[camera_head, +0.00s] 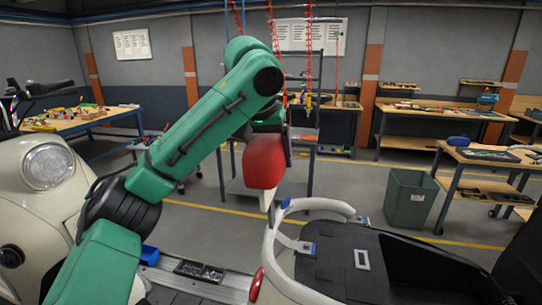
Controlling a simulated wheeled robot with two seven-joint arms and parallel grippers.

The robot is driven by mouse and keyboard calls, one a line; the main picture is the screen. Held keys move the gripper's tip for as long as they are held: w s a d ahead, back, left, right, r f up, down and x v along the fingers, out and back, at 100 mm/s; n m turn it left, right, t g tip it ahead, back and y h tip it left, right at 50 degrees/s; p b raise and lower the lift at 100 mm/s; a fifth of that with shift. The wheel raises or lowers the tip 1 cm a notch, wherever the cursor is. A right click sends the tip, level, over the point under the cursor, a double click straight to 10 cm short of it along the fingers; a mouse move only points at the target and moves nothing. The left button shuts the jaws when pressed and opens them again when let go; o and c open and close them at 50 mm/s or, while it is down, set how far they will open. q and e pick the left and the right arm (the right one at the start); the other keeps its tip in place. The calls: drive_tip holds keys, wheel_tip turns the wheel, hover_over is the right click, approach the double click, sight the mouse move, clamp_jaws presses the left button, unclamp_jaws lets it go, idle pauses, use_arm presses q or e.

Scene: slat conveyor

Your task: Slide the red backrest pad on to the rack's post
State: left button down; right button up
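The red backrest pad (264,160) hangs in the air at the end of my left arm, roughly upright. My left gripper (270,122) is at the pad's upper end. Its fingers are mostly hidden, but the pad is held up there with no other support in sight. The white tubular rack (330,205) curves around the back of a black seat or box at the lower middle, with blue fittings on it. A short pale upright piece (267,200) shows just below the pad, close to the rack. I cannot tell whether it is the post or touches the pad. My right gripper is out of view.
A cream scooter body with a round headlamp (48,166) stands at the left. A grey-green bin (410,198) stands on the floor to the right of the rack. A shelf cart stands behind the pad, with workbenches along the walls. Red coiled hoses hang above.

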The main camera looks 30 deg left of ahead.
sight(263, 143)
use_arm(q)
drive_tip(key=shift+f+b, duration=0.45)
drive_tip(key=shift+f, duration=0.2)
drive_tip(key=shift+f, duration=0.1)
drive_tip(key=shift+d+f+b, duration=0.15)
drive_tip(key=shift+f+b, duration=0.95)
drive_tip(key=shift+f, duration=0.35)
drive_tip(key=shift+f, duration=0.15)
drive_tip(key=shift+d+f+b, duration=0.15)
drive_tip(key=shift+f+b, duration=0.9)
drive_tip(key=shift+f, duration=0.25)
unclamp_jaws()
drive_tip(key=p+v, duration=0.3)
drive_tip(key=v, duration=1.1)
drive_tip(key=shift+s+r+p, duration=0.15)
drive_tip(key=shift+r+p, duration=0.15)
drive_tip(key=shift+r, duration=0.05)
drive_tip(key=shift+f, duration=0.1)
